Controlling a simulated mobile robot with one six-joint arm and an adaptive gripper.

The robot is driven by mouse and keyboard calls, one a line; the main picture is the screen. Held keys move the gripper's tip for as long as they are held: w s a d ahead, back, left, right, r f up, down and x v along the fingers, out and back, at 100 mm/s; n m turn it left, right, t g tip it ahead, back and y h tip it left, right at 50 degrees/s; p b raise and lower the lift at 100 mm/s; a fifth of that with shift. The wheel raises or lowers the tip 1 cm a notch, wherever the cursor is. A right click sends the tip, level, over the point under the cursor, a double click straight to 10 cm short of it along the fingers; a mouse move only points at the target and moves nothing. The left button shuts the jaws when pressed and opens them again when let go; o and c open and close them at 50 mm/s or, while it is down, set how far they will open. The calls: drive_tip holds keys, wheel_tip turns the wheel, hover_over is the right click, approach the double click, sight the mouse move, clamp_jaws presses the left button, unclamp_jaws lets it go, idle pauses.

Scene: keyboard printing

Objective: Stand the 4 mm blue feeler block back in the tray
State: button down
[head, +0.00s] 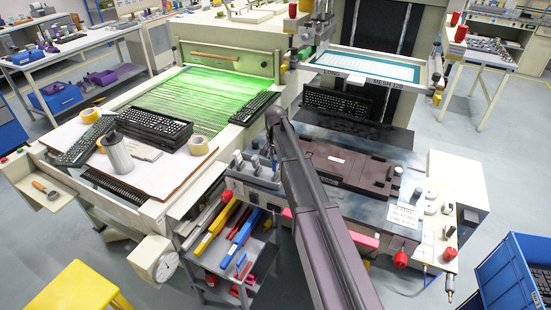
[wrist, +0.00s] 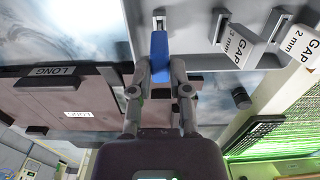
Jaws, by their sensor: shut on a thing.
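The blue feeler block (wrist: 159,57) is pinched between the two fingertips of my gripper (wrist: 160,78) in the wrist view. Its far end meets a small grey slot piece at the grey tray (wrist: 203,45). I cannot tell whether the block is seated in the tray or just above it. Two pale blocks stand in the tray to the right, one marked GAP 3 mm (wrist: 237,45) and one marked GAP 2 mm (wrist: 298,44). In the head view the tray (head: 256,184) is below the end of my arm, which hides much of the gripper and the blue block.
A brown fixture plate (head: 345,166) marked LONG lies right of the tray. A cart shelf with coloured squeegees (head: 240,232) is below. Several keyboards (head: 153,127) lie on the left table, beside the green-lit dryer belt (head: 190,98).

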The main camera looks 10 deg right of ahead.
drive_tip(key=shift+f+b, duration=0.5)
drive_tip(key=shift+f, duration=0.1)
drive_tip(key=c, duration=0.5)
unclamp_jaws()
wheel_tip(320, 180, up, 6)
drive_tip(key=p, duration=0.6)
